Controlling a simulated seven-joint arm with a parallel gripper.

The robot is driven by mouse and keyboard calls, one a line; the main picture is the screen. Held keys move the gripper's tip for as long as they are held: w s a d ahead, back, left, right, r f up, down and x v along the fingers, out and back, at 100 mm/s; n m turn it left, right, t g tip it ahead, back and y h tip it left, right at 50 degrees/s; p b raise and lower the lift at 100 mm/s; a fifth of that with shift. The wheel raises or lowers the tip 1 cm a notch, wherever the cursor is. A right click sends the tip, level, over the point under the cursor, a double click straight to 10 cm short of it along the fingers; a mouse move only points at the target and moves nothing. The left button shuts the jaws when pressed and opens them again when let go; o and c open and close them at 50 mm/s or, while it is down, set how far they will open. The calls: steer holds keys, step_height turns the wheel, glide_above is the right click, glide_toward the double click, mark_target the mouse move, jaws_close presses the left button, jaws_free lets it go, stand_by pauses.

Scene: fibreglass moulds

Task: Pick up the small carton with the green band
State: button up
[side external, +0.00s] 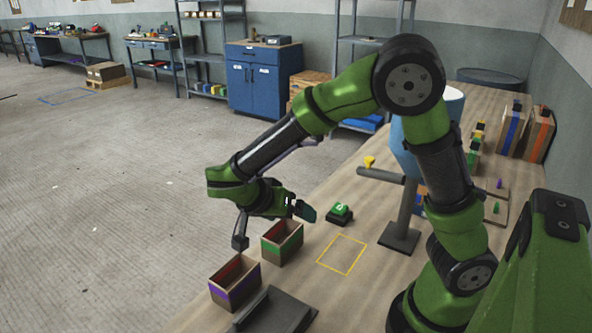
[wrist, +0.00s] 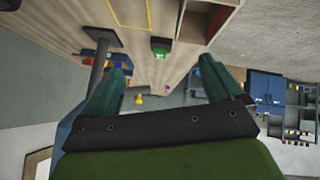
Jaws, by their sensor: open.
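The small open-topped carton with the green band (side external: 281,248) stands upright on the wooden bench near its left edge. Its inside looks reddish. My gripper (side external: 274,228) is open with its fingers spread wide, close to this carton; one finger shows at its left and the other at its upper right. Contact cannot be told. In the wrist view my open gripper (wrist: 163,68) has nothing between its fingers. A wooden carton with a red inside (wrist: 208,22) shows at the top right there, partly cut off; its band is not clear.
A similar carton with a purple band (side external: 236,288) stands just in front, beside a dark grey block (side external: 275,312). A green-topped device (side external: 340,212) and a yellow outlined square (side external: 342,254) lie to the right. A grey post (side external: 404,215) stands behind. Banded boxes (side external: 541,135) stand at back right.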

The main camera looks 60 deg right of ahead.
steer(key=w+a+f+m+t+h, duration=0.1)
steer(key=w+m+h, duration=0.2)
steer(key=w+h, duration=0.15)
glide_toward(293, 228)
steer(key=shift+x, duration=2.3)
steer(key=shift+s+a+f, duration=0.1)
steer(key=shift+s, duration=0.05)
steer(key=c, duration=1)
